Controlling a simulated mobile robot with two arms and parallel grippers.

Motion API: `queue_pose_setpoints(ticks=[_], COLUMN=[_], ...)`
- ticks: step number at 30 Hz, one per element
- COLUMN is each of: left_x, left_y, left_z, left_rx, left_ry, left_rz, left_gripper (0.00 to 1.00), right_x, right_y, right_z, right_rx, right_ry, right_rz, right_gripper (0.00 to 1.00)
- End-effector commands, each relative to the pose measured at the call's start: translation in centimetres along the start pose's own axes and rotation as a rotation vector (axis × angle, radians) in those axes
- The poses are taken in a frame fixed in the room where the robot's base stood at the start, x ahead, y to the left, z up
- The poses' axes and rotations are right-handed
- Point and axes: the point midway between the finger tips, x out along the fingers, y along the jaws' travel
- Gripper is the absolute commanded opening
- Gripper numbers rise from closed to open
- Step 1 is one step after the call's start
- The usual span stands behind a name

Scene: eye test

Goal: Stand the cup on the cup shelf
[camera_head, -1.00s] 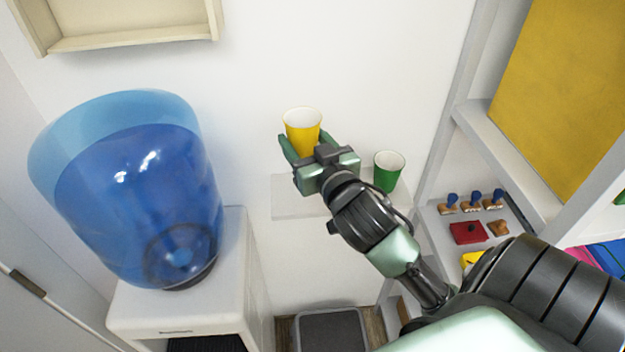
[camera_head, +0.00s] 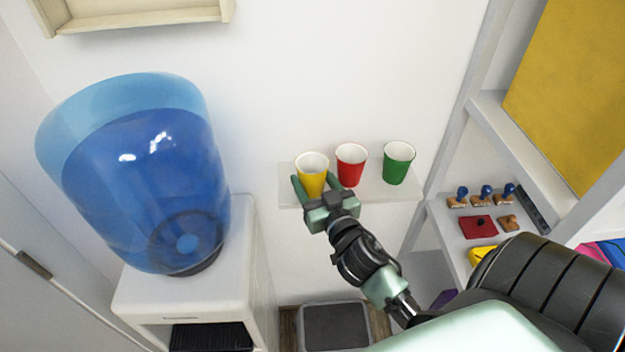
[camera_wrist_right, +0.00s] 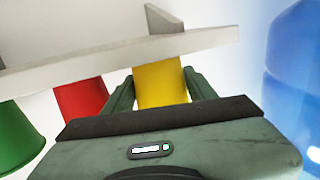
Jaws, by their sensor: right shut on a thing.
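The yellow cup (camera_head: 312,178) is upright between the fingers of my right gripper (camera_head: 315,183), which is shut on it. The cup is at the left end of the pale cup shelf (camera_head: 374,196) on the wall. The right wrist view, which looks upside down, shows the yellow cup (camera_wrist_right: 160,84) between both fingers. There the front edge of the shelf (camera_wrist_right: 60,66) hides its foot, so I cannot tell whether it touches the shelf. My left gripper is not in view.
A red cup (camera_head: 350,168) stands on the shelf close right of the yellow one, and a green cup (camera_head: 397,165) farther right. A blue water bottle (camera_head: 150,190) on a white dispenser (camera_head: 245,240) is at left. A grey rack (camera_head: 440,150) stands at right.

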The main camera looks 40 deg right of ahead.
Motion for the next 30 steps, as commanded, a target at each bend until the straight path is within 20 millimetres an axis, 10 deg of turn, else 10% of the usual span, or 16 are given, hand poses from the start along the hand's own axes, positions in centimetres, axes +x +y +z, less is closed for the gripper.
queue_pose_setpoints(ticks=[9, 10, 12, 23, 30], left_x=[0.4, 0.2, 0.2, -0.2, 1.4], left_y=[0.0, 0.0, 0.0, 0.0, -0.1], left_z=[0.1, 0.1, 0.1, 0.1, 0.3], left_rx=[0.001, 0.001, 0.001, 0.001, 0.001], left_ry=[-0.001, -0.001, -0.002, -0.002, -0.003], left_rz=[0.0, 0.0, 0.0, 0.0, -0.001], left_gripper=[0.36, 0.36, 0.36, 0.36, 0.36], right_x=[0.0, 0.0, 0.0, 0.0, -4.0], right_y=[0.0, 0.0, 0.0, 0.0, 0.0], right_z=[0.4, 0.3, 0.2, -0.3, 0.4], right_rx=[0.0, -0.001, -0.001, -0.002, 0.001], right_ry=[0.0, 0.0, 0.0, 0.0, -0.004], right_rz=[0.0, 0.0, 0.0, 0.0, 0.001], right_gripper=[0.19, 0.65, 0.78, 0.78, 0.78])
